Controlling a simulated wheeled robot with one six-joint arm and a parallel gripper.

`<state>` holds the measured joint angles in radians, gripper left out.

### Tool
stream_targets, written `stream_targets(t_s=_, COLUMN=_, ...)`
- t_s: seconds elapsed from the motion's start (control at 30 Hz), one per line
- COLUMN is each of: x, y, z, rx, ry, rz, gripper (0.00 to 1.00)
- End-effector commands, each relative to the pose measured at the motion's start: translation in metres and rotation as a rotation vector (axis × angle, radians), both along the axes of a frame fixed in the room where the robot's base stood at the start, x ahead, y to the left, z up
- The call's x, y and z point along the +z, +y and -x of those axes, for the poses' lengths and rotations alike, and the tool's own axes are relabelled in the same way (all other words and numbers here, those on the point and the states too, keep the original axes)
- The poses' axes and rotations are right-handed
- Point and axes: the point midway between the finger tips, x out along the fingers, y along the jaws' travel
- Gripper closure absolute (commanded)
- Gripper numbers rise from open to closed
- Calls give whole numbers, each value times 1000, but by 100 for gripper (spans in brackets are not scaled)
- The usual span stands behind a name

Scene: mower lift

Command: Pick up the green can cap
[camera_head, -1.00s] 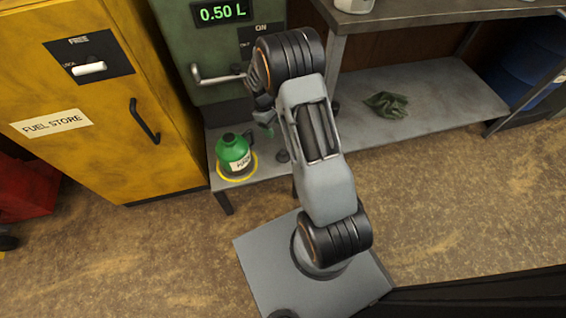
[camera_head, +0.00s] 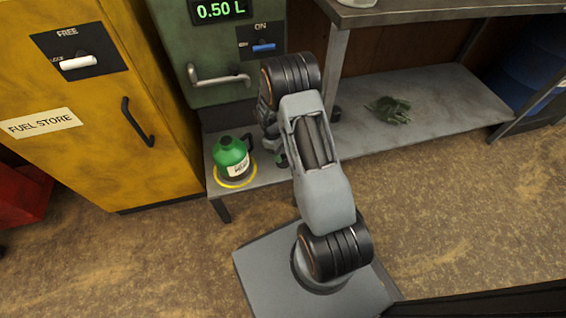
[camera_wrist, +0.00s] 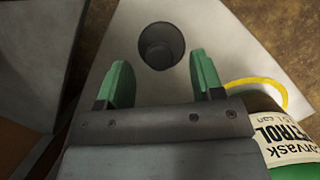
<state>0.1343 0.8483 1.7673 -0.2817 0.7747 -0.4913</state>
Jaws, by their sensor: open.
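A small dark round cap (camera_wrist: 161,45) stands on the low grey bench, just beyond and between my fingertips in the wrist view. I take it for the green can's cap. The arm hides it in the head view. My gripper (camera_wrist: 160,65) is open, with its two green fingers apart and nothing between them that I can see held. In the head view my gripper (camera_head: 281,160) is mostly hidden behind my arm. The green can (camera_head: 231,158) stands upright on the bench, left of my gripper. Part of its petrol label (camera_wrist: 285,135) shows at the wrist view's right edge.
A yellow ring (camera_head: 236,183) surrounds the can's base on the low bench (camera_head: 262,172). The green dispenser (camera_head: 215,72) with a metal handle (camera_head: 218,80) stands behind. The yellow fuel store (camera_head: 90,120) is left.

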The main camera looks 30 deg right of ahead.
Motion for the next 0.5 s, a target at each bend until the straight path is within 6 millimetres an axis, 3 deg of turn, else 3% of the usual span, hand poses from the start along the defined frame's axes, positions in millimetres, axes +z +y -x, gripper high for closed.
stream_targets(t_s=0.03, x=-13, y=-1, z=2, rx=0, ry=2, rz=0, gripper=39)
stream_targets(t_s=0.2, x=-31, y=-4, z=7, rx=0, ry=1, rz=0, gripper=39)
stream_targets(t_s=0.43, x=-31, y=-5, z=7, rx=0, ry=1, rz=-1, gripper=39)
stream_targets(t_s=0.5, x=-31, y=-5, z=7, rx=-1, ry=0, rz=-1, gripper=44)
